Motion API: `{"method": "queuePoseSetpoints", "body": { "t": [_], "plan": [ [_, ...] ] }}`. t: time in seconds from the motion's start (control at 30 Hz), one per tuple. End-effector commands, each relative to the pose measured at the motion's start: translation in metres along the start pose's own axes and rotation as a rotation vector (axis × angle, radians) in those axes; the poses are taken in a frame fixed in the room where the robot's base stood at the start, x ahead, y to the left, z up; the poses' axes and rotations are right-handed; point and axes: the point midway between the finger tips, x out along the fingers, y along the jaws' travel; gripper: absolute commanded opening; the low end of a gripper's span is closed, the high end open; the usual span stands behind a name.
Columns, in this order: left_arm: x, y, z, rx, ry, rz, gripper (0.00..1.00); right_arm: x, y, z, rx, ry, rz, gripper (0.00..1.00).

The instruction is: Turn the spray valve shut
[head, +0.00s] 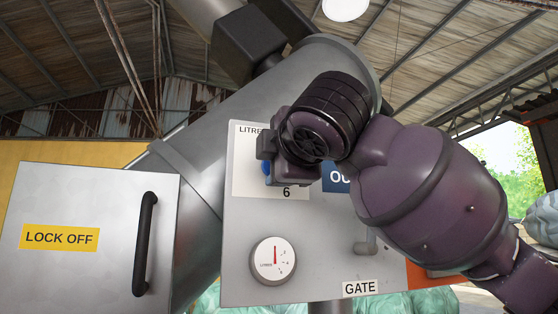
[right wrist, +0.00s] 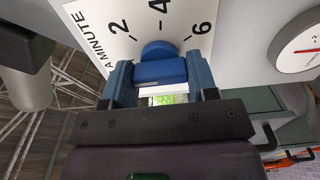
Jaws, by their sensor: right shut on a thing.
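The spray valve is a blue handle (right wrist: 160,71) on a round blue hub, set on a white scale plate (right wrist: 88,28) marked 2, 4 and 6 in the right wrist view. My right gripper (right wrist: 160,80) is shut on the blue handle, with one finger on each side. In the head view my right gripper (head: 267,155) covers most of the valve, and only a sliver of blue shows. The scale plate (head: 243,180) shows "LITRES" and "6" there. Which mark the handle points at is hard to tell. My left gripper is out of view.
A round gauge (head: 272,261) with a red needle pointing up sits low on the grey panel (head: 235,285). A "GATE" label (head: 360,288) is at the lower right. A cabinet door marked "LOCK OFF" (head: 60,237) with a black handle (head: 145,243) stands at left.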

Motion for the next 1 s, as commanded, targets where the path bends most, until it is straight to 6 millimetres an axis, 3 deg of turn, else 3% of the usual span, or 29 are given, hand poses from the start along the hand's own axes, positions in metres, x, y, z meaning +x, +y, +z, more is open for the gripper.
{"method": "queuePoseSetpoints", "body": {
  "t": [0.07,0.1,0.23,0.63,1.0],
  "plan": [
    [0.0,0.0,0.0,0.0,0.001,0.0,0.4,0.0,-0.002,-0.001,-0.004,0.002,-0.003,0.29],
    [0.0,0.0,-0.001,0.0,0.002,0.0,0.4,0.0,-0.002,-0.001,-0.004,0.002,-0.003,0.59],
    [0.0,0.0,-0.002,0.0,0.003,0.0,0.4,0.0,-0.001,-0.001,-0.002,0.001,-0.002,0.79],
    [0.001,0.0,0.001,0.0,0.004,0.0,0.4,-0.008,0.0,-0.001,0.0,0.002,0.002,0.79],
    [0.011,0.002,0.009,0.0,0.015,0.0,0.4,-0.071,-0.002,-0.001,-0.002,0.002,0.003,0.79]
  ]
}}
